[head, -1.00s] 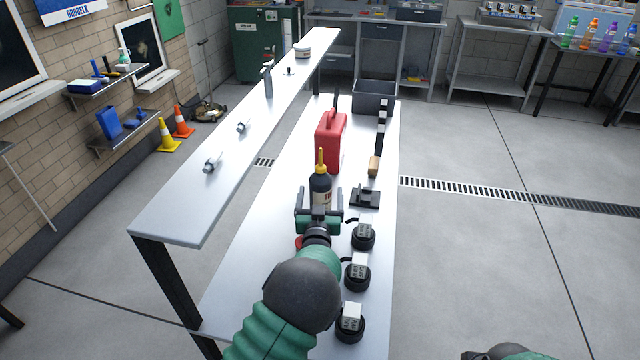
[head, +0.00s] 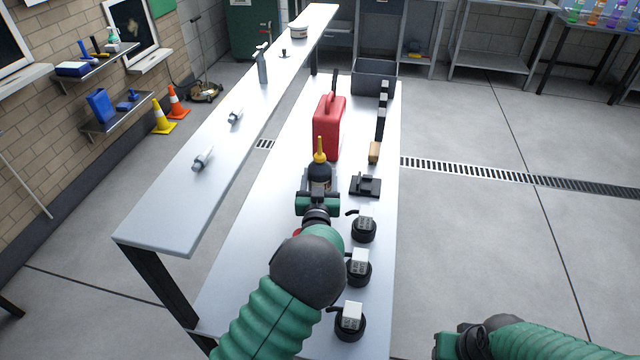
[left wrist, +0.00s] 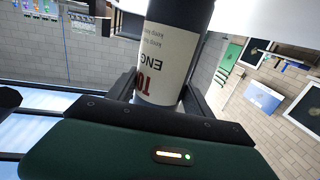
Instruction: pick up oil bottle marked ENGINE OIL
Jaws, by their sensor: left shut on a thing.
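The oil bottle (head: 319,178) is dark with a yellow nozzle and stands upright in the head view, just beyond my left gripper. In the left wrist view the bottle (left wrist: 165,75) shows a cream label with "ENG" readable, between the two fingers. My left gripper (head: 318,190) is shut on the bottle. Its lower part is hidden behind the gripper in the head view. My right gripper (head: 447,345) shows only in part at the bottom edge of the head view, and its fingers are not clear.
A red canister (head: 328,128) stands behind the bottle. A black holder (head: 364,185) and several black round items with white blocks line the right of the bench (head: 270,210). A grey bin (head: 374,80) stands at the far end. A raised shelf (head: 190,190) runs along the left.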

